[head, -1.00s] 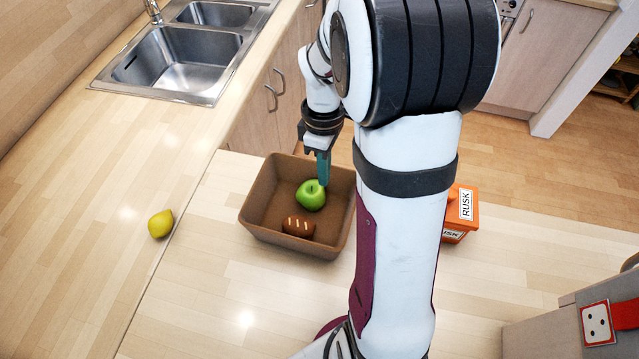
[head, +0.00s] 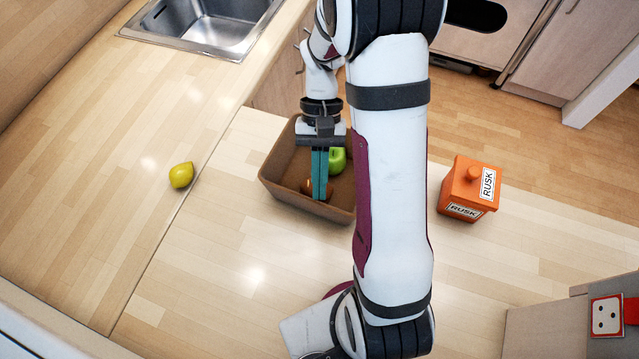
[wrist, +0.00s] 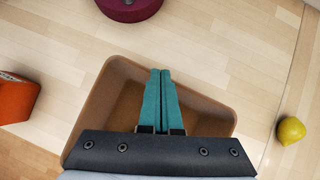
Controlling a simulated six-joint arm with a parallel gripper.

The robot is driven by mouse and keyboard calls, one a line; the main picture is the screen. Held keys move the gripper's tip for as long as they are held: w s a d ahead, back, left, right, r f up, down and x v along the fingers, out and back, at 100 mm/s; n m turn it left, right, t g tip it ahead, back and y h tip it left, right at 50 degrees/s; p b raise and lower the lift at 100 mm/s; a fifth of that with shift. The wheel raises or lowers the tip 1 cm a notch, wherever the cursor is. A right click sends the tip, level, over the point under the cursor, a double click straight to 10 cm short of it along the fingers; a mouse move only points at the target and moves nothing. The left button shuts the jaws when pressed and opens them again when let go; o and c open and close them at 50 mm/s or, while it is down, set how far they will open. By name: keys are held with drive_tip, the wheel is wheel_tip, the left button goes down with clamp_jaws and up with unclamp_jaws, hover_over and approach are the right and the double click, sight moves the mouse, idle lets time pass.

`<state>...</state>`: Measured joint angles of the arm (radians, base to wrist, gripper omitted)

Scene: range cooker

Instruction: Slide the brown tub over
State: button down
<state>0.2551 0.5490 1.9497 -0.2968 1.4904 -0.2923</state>
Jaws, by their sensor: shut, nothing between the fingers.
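The brown tub (head: 278,192) stands upright on the light wood counter, left of my forearm, which hides its right side. A green apple (head: 338,158) and a brown loaf (head: 307,186) are in it, both partly hidden by my gripper. My gripper (head: 319,198) points down over the tub, its teal fingers together and empty. Its tips are by the tub's near wall; I cannot tell whether they touch it. In the wrist view, the fingertips (wrist: 160,71) overlap the rim of the tub (wrist: 206,108) nearest my base.
A yellow lemon (head: 181,175) lies to the left, beyond the counter seam. An orange RUSK canister (head: 467,188) stands right of my arm. A sink (head: 210,22) is at the back left. The counter in front of the tub is clear.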

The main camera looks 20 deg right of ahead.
drive_tip(key=shift+f, duration=0.85)
drive_tip(key=shift+w+d, duration=0.3)
drive_tip(key=shift+w, duration=0.15)
